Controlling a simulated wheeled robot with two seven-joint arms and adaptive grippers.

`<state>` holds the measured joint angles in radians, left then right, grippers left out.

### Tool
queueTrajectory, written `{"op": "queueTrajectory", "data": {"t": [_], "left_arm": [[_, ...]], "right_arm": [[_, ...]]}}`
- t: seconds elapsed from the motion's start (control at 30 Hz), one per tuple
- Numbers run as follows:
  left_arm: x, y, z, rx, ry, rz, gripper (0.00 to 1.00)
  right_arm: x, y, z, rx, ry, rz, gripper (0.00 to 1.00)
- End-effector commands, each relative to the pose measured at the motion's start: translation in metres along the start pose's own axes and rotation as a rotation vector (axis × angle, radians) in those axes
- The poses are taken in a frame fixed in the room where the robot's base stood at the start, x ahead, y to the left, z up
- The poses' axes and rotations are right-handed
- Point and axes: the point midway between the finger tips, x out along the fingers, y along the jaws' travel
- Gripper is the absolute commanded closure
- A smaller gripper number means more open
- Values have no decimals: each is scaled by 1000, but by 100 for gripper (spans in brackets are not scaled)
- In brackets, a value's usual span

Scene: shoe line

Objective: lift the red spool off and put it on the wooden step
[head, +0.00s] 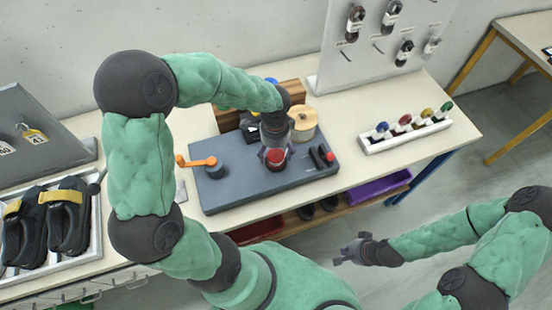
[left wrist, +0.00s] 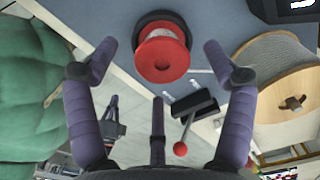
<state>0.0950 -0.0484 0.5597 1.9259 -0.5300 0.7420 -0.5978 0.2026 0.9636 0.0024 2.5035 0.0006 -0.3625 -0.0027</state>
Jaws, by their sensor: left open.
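The red spool (head: 275,158) sits on the grey-blue board, with my left gripper (head: 276,150) right over it. In the left wrist view the red spool (left wrist: 162,55), with a pale middle, stands on a dark round base between the spread fingers of my left gripper (left wrist: 155,65). The fingers are open, with visible gaps to the spool. The wooden step (head: 228,120) is brown and striped, at the back of the board, partly hidden by my left arm. My right gripper (head: 352,252) is empty, low in front of the table, its fingers apart.
The board (head: 235,185) carries an orange-handled crank (head: 197,162), a large tan spool (head: 303,122) close behind the red one, and a red-knobbed lever (head: 325,156) to its right. A white rack (head: 405,135) with coloured spools stands right. Black shoes (head: 68,215) lie left.

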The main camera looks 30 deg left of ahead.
Motion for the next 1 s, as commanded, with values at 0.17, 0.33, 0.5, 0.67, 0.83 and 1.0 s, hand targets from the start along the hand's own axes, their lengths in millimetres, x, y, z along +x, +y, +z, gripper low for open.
{"op": "queueTrajectory", "data": {"t": [0.17,0.33,0.5,0.67,0.83,1.0], "left_arm": [[28,0,-1,-1,-2,3,17],[31,0,-1,0,1,0,17],[31,0,-1,0,0,0,34],[31,0,-1,0,0,1,79],[31,0,-1,-1,0,1,83],[31,0,-1,0,0,1,83]], "right_arm": [[9,3,0,0,0,0,100],[9,3,0,0,0,0,100],[9,3,0,0,0,0,100],[9,3,0,0,0,0,100],[9,3,0,0,0,0,100],[9,3,0,0,0,0,100]]}}
